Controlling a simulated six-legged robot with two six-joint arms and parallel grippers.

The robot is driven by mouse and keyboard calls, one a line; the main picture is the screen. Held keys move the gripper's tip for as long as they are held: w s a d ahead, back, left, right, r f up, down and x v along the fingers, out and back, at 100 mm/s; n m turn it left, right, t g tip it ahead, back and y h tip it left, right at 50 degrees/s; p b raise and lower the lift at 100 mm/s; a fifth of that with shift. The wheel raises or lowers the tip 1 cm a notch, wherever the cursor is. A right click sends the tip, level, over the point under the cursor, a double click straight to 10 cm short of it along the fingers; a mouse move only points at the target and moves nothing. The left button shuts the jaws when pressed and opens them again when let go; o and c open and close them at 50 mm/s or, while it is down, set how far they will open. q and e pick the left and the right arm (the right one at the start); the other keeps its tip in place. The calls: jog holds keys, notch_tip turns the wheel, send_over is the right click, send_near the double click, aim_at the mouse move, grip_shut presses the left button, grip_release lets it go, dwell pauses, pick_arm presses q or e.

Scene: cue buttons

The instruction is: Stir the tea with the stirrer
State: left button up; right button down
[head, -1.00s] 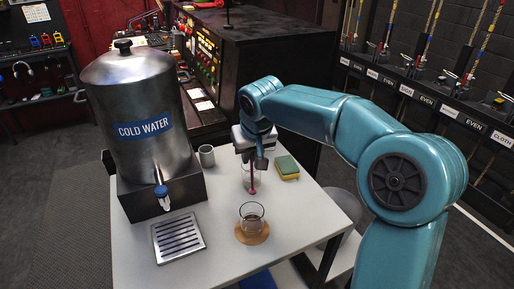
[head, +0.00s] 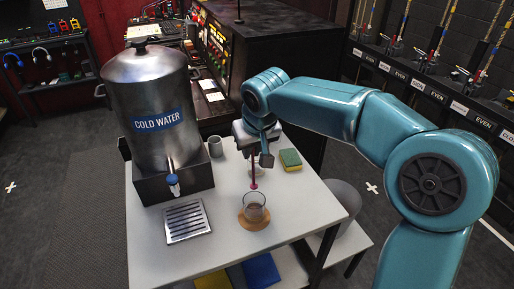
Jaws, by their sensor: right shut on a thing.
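A clear glass of brown tea (head: 254,207) stands upright on a round cork coaster (head: 245,224) near the middle of the white table. My right gripper (head: 257,162) reaches in from the right and is shut on the stirrer (head: 254,180), a thin dark pink stick with a rounded lower end. The stirrer hangs upright behind and above the glass; its tip shows close to the far rim, and I cannot tell whether it is inside. Another clear vessel behind the stirrer is mostly hidden by the gripper. My left gripper is out of view.
A steel cold water urn (head: 150,95) with a blue tap stands on the table's left, with a slotted drip tray (head: 186,221) in front. A grey mug (head: 215,146) and a green and yellow sponge (head: 290,160) sit toward the back. The front of the table is clear.

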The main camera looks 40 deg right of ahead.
aim_at(254, 181)
notch_tip(254, 181, down, 3)
jog(key=shift+s+f+b, duration=0.1)
jog(key=shift+f+b, duration=0.05)
jog(key=shift+b, duration=1.05)
notch_tip(254, 181, down, 2)
jog(key=shift+d+f+b, duration=0.1)
jog(key=shift+f+b, duration=0.05)
jog(key=shift+b, duration=0.75)
notch_tip(254, 181, down, 7)
jog(key=b, duration=0.6)
